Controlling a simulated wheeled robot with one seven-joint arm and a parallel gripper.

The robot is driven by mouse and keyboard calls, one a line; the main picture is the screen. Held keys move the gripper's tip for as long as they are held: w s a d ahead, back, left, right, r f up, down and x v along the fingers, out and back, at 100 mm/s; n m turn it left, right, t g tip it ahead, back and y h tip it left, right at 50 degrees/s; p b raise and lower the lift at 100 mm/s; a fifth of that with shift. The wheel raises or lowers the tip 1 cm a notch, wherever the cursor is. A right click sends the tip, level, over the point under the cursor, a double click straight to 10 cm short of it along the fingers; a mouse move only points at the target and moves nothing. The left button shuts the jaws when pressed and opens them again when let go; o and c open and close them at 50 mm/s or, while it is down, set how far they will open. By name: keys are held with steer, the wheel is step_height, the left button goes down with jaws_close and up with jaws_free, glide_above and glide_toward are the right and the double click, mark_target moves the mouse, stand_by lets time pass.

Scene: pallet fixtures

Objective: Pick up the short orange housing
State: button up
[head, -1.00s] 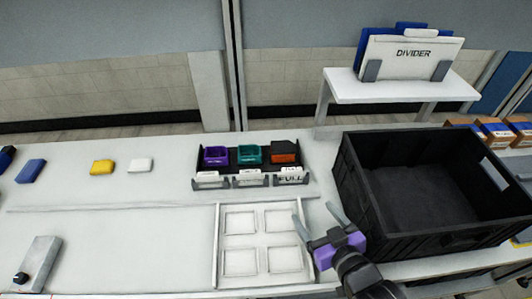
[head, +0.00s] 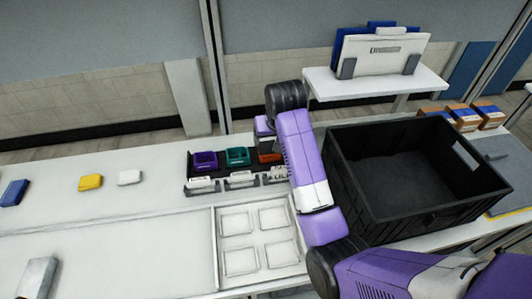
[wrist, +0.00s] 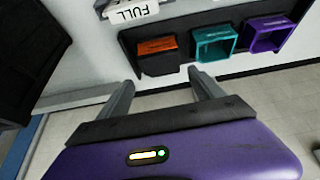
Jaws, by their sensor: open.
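The short orange housing (wrist: 157,46) sits in the rightmost slot of a black rack (head: 223,166). In the wrist view it shows just beyond my fingertips, dark on the near side with an orange top. In the head view its orange top (head: 268,157) is partly covered by my arm. My gripper (wrist: 160,77) is open and empty, its two grey fingers spread to either side of the housing's line, apart from it. In the head view my fingertips are hidden.
A teal housing (head: 237,156) and a purple housing (head: 205,160) fill the other slots. White label cards (head: 238,177) stand along the front. A large black bin (head: 350,190) stands right. A white four-pocket tray (head: 255,238) lies in front.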

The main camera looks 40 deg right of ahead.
mark_target(270, 147)
steer(key=shift+g, duration=0.4)
steer(key=shift+a+p+x, duration=0.15)
steer(key=shift+p+x, duration=0.2)
steer(key=shift+x, duration=1.4)
steer(key=shift+a+p+x, duration=0.2)
steer(key=shift+p+x, duration=0.15)
steer(key=shift+x, duration=1.4)
steer(key=shift+s+f, duration=0.15)
steer(key=c, duration=1.2)
